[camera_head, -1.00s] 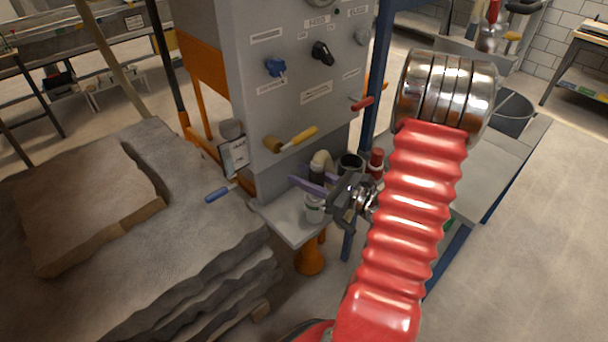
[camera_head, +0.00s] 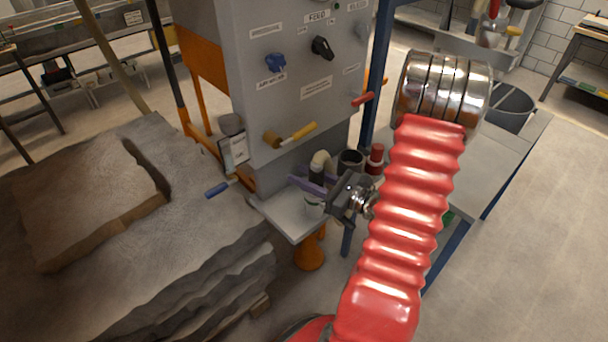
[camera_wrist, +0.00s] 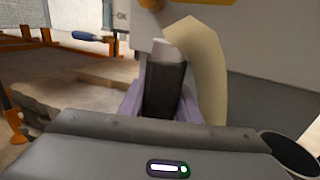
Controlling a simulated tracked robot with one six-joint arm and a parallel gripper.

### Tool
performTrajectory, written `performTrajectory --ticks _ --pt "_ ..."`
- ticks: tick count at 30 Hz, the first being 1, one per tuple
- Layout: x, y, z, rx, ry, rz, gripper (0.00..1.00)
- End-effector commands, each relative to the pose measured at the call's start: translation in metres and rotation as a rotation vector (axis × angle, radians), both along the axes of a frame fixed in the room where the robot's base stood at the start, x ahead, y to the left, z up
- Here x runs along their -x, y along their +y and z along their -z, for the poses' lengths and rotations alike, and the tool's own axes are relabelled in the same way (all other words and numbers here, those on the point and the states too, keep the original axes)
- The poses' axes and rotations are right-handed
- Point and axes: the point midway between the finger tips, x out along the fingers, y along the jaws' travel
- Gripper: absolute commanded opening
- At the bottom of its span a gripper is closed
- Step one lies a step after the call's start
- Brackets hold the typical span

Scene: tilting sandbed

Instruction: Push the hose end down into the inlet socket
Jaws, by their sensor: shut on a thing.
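The hose is a cream bent tube (camera_head: 321,158) with a black end (camera_head: 316,174). In the wrist view the cream tube (camera_wrist: 208,65) arches down beside the upright black end (camera_wrist: 165,88). My gripper (camera_head: 308,184) has purple fingers shut around the black end; they also show in the wrist view (camera_wrist: 163,105).
A dark open cup (camera_head: 351,162) and a red-capped fitting (camera_head: 375,159) stand just right of the hose. The grey control panel (camera_head: 300,110) rises behind, with a yellow-handled lever (camera_head: 291,135). The sandbed (camera_head: 160,215) lies to the left.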

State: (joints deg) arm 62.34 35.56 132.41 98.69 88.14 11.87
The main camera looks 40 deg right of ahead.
Motion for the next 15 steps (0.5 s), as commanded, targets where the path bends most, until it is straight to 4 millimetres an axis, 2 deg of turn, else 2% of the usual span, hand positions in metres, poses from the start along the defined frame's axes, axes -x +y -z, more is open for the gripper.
performTrajectory --ticks 9,10,15 --pt "0.0000 -0.0001 0.0053 0.000 -0.001 0.000 0.00" --pt "0.0000 -0.0001 0.0051 0.000 -0.001 0.000 0.32" --pt "0.0000 -0.0001 0.0051 0.000 -0.001 0.000 0.43"
